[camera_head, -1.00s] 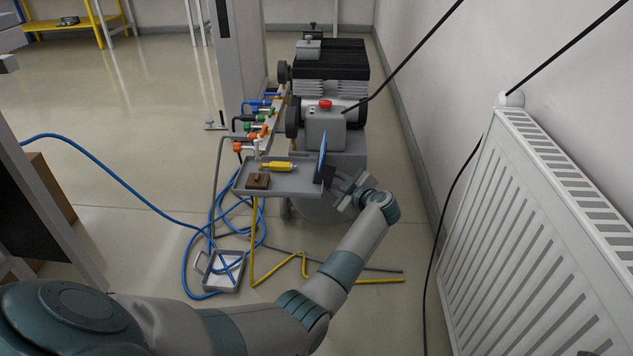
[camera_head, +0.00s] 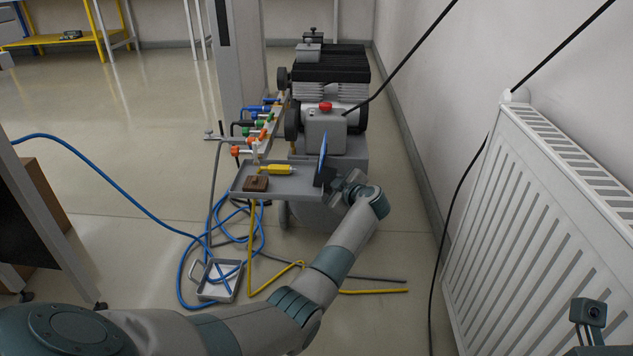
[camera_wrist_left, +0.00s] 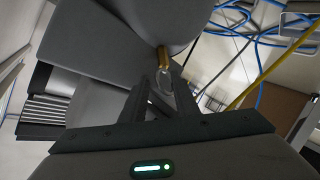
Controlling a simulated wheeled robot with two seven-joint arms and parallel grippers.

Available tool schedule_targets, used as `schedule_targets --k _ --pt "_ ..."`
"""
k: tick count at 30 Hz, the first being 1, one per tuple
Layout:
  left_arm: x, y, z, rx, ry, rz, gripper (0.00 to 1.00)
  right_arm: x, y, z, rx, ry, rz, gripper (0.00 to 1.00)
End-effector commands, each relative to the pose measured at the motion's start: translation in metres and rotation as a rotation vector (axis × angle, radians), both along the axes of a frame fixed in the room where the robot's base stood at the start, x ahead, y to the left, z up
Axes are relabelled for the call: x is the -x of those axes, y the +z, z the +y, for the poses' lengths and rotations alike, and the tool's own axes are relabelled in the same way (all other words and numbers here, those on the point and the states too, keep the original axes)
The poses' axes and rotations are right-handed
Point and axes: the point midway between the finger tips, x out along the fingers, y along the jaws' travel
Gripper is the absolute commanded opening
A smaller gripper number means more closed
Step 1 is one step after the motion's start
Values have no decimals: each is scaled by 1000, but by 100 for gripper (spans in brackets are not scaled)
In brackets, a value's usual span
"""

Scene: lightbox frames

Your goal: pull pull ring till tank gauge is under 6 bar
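The compressor (camera_head: 328,72) stands on the floor ahead, with a grey box with a red button (camera_head: 325,125) at its near end. The pull ring (camera_wrist_left: 164,80) shows in the left wrist view, hanging from a brass fitting (camera_wrist_left: 163,57) under a grey rounded body. My left gripper (camera_head: 346,188) is low at the near right side of the compressor. In the wrist view its dark fingers (camera_wrist_left: 160,90) reach the ring, one on each side. Whether they grip it is unclear. I see no readable tank gauge.
A grey tray (camera_head: 290,187) holds a yellow tool (camera_head: 275,169) and a brown block (camera_head: 256,183); a thin blue-edged panel (camera_head: 322,155) stands at its right. Blue hoses (camera_head: 195,268) and a small metal tray (camera_head: 220,280) lie on the floor. A white radiator (camera_head: 535,200) stands at right.

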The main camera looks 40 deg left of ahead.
Motion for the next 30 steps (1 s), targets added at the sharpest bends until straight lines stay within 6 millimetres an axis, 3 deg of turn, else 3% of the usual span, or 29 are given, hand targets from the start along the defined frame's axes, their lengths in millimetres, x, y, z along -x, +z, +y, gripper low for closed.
schedule_targets --k 3,7,30 --pt "0 0 0 0 0 0 28 0 0 0 0 0 0 0" --pt "0 0 0 0 0 0 0 0 0 0 0 0 0 0" --pt "2 7 -2 -3 -3 -3 0 0 11 0 0 -1 1 0"
